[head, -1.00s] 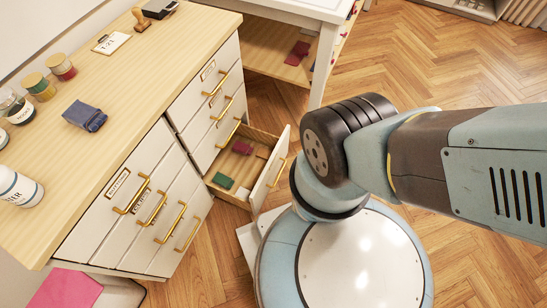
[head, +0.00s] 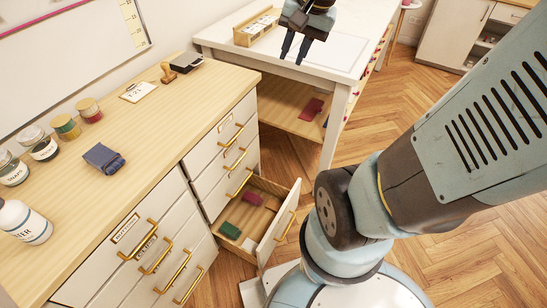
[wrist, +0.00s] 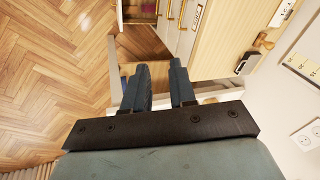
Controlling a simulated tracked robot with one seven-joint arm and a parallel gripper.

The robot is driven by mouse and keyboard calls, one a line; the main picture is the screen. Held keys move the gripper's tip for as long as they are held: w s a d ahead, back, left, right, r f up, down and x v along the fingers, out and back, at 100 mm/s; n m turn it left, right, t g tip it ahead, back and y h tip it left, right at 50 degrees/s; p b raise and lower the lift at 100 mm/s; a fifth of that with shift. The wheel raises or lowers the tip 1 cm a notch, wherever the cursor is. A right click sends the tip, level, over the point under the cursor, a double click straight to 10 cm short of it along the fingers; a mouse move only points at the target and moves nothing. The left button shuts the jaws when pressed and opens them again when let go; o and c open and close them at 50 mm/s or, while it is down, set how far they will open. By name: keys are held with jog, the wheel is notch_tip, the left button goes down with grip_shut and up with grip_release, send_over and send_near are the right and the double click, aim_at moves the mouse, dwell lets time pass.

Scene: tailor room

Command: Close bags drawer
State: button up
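The open drawer (head: 279,234) is the lowest of the right-hand stack in the white cabinet, pulled well out, with a white front and a brass handle (head: 284,227). A green item (head: 230,230) and a dark red item (head: 252,199) lie inside it. Its label is not readable, so I cannot tell whether it is the bags drawer. My gripper (head: 293,48) is above the white table at the back, away from the drawer, pointing down. Its two fingers are apart with nothing between them; they also show in the wrist view (wrist: 160,78).
The wooden counter (head: 150,185) carries jars, a blue folded item (head: 104,158) and a stamp (head: 170,70). The white table (head: 225,37) holds a wooden tray (head: 257,27). Its leg (head: 332,125) stands near the open drawer. Parquet floor (head: 470,250) is clear at right.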

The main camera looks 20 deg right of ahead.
jog(key=w+f+m, duration=0.2)
jog(key=w+d+f+m+g+y, duration=0.1)
jog(key=w+f, duration=0.1)
jog(key=w+f+m, duration=0.2)
jog(key=shift+d+f+m+y, duration=0.2)
jog(key=shift+f+m+y, duration=0.1)
grip_shut()
jog(key=w+d+f+m+y, duration=0.1)
jog(key=w+d+f+m, duration=0.2)
jog(key=f+m, duration=0.35)
jog(key=w+d+f+m+g+y, duration=0.15)
jog(key=f+m, duration=0.25)
jog(key=f, duration=0.6)
jog(key=w+d+f+m+t+y, duration=0.1)
jog(key=w+d+f+m, duration=0.2)
jog(key=f+m, duration=0.35)
jog(key=s+d+f+m, duration=0.2)
jog(key=f+m, duration=0.3)
jog(key=f, duration=0.5)
jog(key=s+d+f+m, duration=0.2)
jog(key=s+f+m, duration=0.15)
jog(key=f, duration=0.65)
jog(key=s+f+m, duration=0.5)
jog(key=f, duration=0.3)
jog(key=s+f+m, duration=0.5)
jog(key=f, duration=0.3)
send_near(283, 214)
jog(key=shift+g, duration=0.25)
jog(key=shift+x, duration=2.4)
